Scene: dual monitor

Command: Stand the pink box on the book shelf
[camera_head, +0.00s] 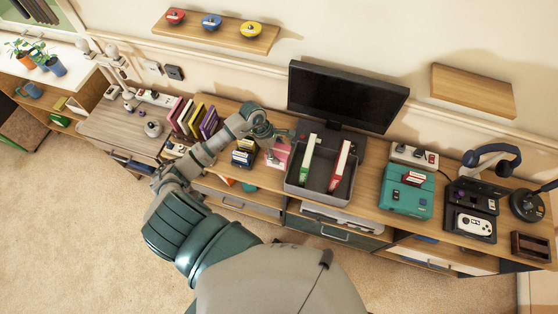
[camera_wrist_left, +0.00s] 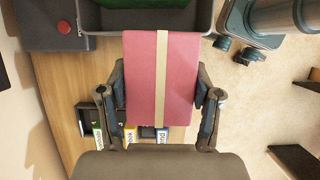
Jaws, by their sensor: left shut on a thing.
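The pink box (camera_head: 279,155) is between the fingers of my left gripper (camera_head: 270,142), beside the grey bin on the desk. In the left wrist view the pink box (camera_wrist_left: 146,85) has a cream stripe, and the left gripper (camera_wrist_left: 160,88) is shut on its two sides. Its far end overlaps the bin's rim in that view; I cannot tell if it touches the bin or desk. Upright purple, yellow and dark books (camera_head: 193,117) stand in a row left of my arm. A small black holder (camera_head: 244,152) with yellow and white items is nearer. My right gripper is out of view.
The grey bin (camera_head: 318,187) holds a green-and-white and a red-and-white case. A monitor (camera_head: 346,95) stands behind. A teal case (camera_head: 406,190), headphones and a console fill the right. Wall shelves (camera_head: 215,32) hang above. The bare desk (camera_wrist_left: 62,95) shows beside the box.

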